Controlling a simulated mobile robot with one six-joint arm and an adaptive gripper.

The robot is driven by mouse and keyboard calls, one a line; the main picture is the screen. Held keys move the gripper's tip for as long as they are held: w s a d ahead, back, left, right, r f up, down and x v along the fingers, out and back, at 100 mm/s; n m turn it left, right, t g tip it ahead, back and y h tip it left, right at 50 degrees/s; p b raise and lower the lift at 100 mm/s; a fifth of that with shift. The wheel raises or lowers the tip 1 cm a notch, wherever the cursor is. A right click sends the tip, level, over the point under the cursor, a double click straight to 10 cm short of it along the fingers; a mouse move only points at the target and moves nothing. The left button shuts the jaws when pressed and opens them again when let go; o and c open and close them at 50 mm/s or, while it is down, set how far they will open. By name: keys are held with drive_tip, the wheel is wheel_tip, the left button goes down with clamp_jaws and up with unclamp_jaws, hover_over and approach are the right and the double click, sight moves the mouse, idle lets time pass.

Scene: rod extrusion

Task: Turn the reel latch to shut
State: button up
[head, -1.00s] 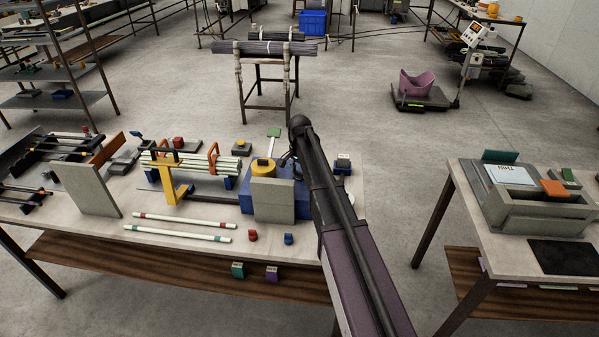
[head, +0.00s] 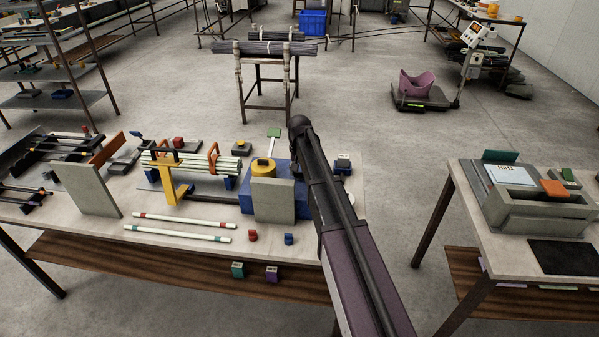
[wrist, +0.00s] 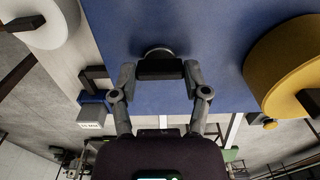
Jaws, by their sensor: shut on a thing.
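The reel latch (wrist: 160,67) is a dark bar on a round grey base, on the face of a blue housing (wrist: 195,25). In the wrist view my gripper (wrist: 160,71) is shut on the bar, one fingertip at each end. The bar lies roughly level across that picture. The blue housing also shows in the head view (head: 246,204), on the left table, partly behind a grey block. There my arm hides the latch and my fingertips.
A yellow drum (wrist: 290,70) is close at the right in the wrist view, and a white roll (wrist: 45,25) is at the upper left. In the head view a grey upright block (head: 273,201) stands before the housing. Two pale rods (head: 180,234) lie on the table.

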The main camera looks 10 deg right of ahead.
drive_tip(key=shift+s, duration=0.1)
drive_tip(key=o, duration=1.2)
drive_tip(key=shift+c, duration=0.2)
drive_tip(key=shift+m, duration=0.4)
